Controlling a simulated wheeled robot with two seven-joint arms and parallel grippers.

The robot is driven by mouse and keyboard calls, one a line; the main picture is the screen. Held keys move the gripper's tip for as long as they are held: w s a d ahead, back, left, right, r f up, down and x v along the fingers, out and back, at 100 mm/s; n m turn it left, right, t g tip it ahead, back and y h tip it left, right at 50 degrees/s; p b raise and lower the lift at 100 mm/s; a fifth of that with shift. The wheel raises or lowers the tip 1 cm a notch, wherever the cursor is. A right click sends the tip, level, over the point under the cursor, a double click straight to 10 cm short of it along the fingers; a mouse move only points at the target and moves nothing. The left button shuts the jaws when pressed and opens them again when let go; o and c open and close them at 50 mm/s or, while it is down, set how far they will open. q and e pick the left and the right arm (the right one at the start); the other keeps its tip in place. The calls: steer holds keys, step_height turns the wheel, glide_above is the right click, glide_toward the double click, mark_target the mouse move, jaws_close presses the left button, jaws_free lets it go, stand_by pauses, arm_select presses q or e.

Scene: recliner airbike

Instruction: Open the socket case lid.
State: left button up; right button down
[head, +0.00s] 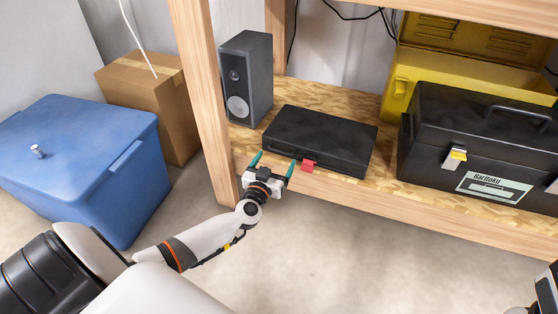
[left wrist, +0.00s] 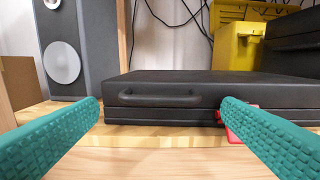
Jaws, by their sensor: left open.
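The socket case (head: 322,136) is a flat black case lying on the wooden shelf, its lid shut. Its front with a handle (left wrist: 160,97) and a red latch (head: 308,166) faces me. The red latch also shows in the left wrist view (left wrist: 232,134), partly hidden behind the right finger. My left gripper (head: 273,165) is open and empty in front of the case's front left part, its teal fingers pointing at the case. In the left wrist view the fingers (left wrist: 160,108) stand either side of the handle. I cannot tell whether a finger touches the case. At the head view's lower right edge a piece of my right arm shows, without clear fingers.
A grey speaker (head: 247,78) stands left of the case. A black toolbox (head: 470,145) stands to the right, before an open yellow toolbox (head: 400,85). A wooden post (head: 203,90) rises at the shelf's left end. A blue bin (head: 85,150) and cardboard box (head: 150,105) stand further left.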

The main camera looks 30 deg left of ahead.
mark_target(280, 152)
arm_select(q)
steer(key=shift+b+x, duration=0.55)
steer(key=shift+x, duration=1.25)
steer(key=c, duration=1.1)
